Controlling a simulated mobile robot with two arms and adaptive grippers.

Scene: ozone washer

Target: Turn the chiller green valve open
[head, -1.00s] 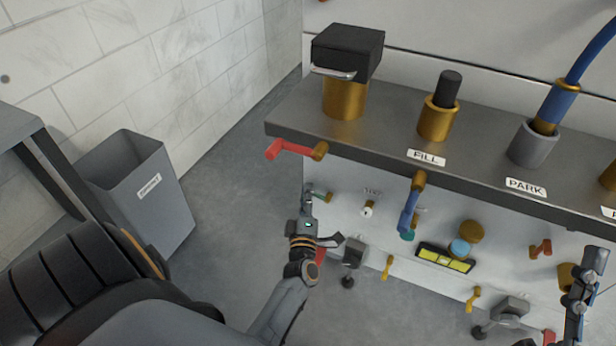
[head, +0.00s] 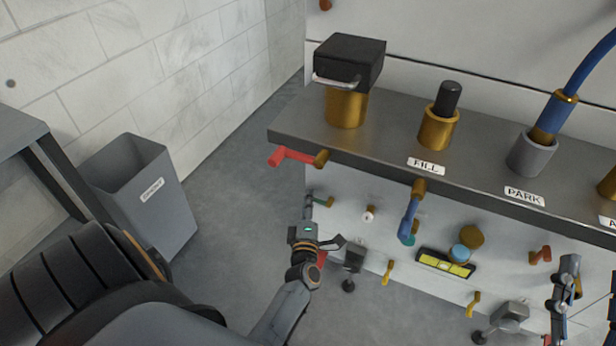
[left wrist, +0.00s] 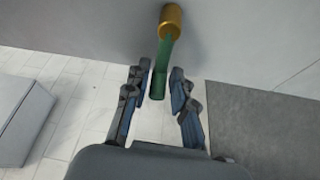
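The green valve handle (left wrist: 160,72) hangs from a brass stem (left wrist: 173,20) on the panel in the left wrist view. My left gripper (left wrist: 157,84) is open, with one finger on each side of the handle's lower end. Gaps show between the handle and both fingers, so the fingers do not grip it. In the head view the green valve (head: 320,200) is small and partly behind my left gripper (head: 307,207), below the counter's left end. My right gripper (head: 569,272) is at the lower right, away from this valve; its finger opening is unclear.
A red-handled valve (head: 292,157) sticks out above, at the counter edge (head: 390,172). A blue-handled valve (head: 409,218) hangs to the right. A white knob (head: 369,213) and several brass valves are on the panel. A grey bin (head: 150,195) stands left; floor between is clear.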

